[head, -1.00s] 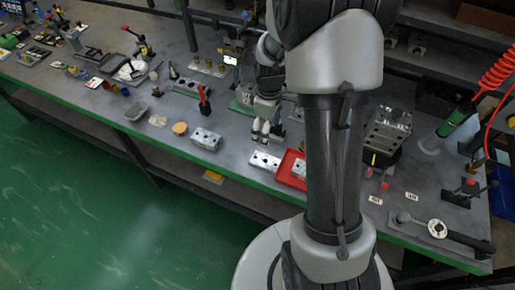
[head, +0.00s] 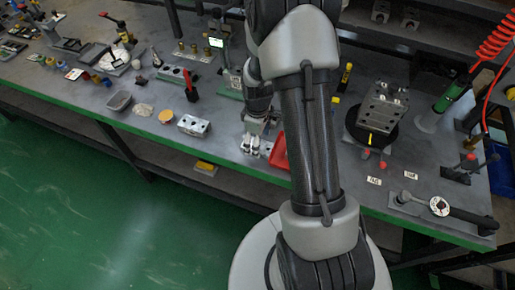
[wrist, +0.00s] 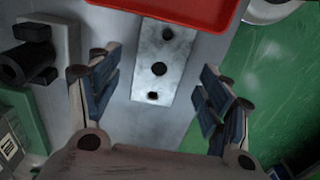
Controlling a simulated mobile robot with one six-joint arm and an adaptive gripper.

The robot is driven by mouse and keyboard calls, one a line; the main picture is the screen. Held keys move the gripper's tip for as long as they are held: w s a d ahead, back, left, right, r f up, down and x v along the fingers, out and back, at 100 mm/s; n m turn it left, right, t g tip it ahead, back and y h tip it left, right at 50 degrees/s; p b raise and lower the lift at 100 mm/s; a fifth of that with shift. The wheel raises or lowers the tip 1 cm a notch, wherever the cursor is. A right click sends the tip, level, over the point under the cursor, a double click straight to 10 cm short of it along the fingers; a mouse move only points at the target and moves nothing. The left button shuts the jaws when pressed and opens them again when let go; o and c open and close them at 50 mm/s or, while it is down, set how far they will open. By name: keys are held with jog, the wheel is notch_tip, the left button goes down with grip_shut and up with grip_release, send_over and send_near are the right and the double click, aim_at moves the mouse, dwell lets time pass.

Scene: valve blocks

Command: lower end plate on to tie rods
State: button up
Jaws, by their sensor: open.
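A flat silver plate with three dark holes, seemingly the end plate (wrist: 150,85), lies on the grey bench in the wrist view. My gripper (wrist: 158,97) is open, with one blue-padded finger on each side of the plate and gaps between. In the head view my gripper (head: 250,147) is over the bench's front part, left of the red tray, and largely hides the plate. A metal block stack (head: 382,105) stands on a black round base (head: 372,136) to the right. I cannot clearly make out tie rods on it.
The red tray (head: 279,152) is close beside the plate, partly behind my arm. A silver block (head: 194,125) lies to the left. A green stand (wrist: 20,115) and a black cylinder (wrist: 15,68) are left of my gripper. A torque wrench (head: 455,213) lies at front right.

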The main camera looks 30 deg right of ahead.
notch_tip(320, 180, down, 2)
jog(key=shift+f, duration=0.1)
jog(key=shift+c, duration=0.4)
jog(key=shift+w, duration=0.1)
jog(key=c, duration=1.3)
jog(key=shift+o, duration=0.2)
jog(key=shift+r, duration=0.3)
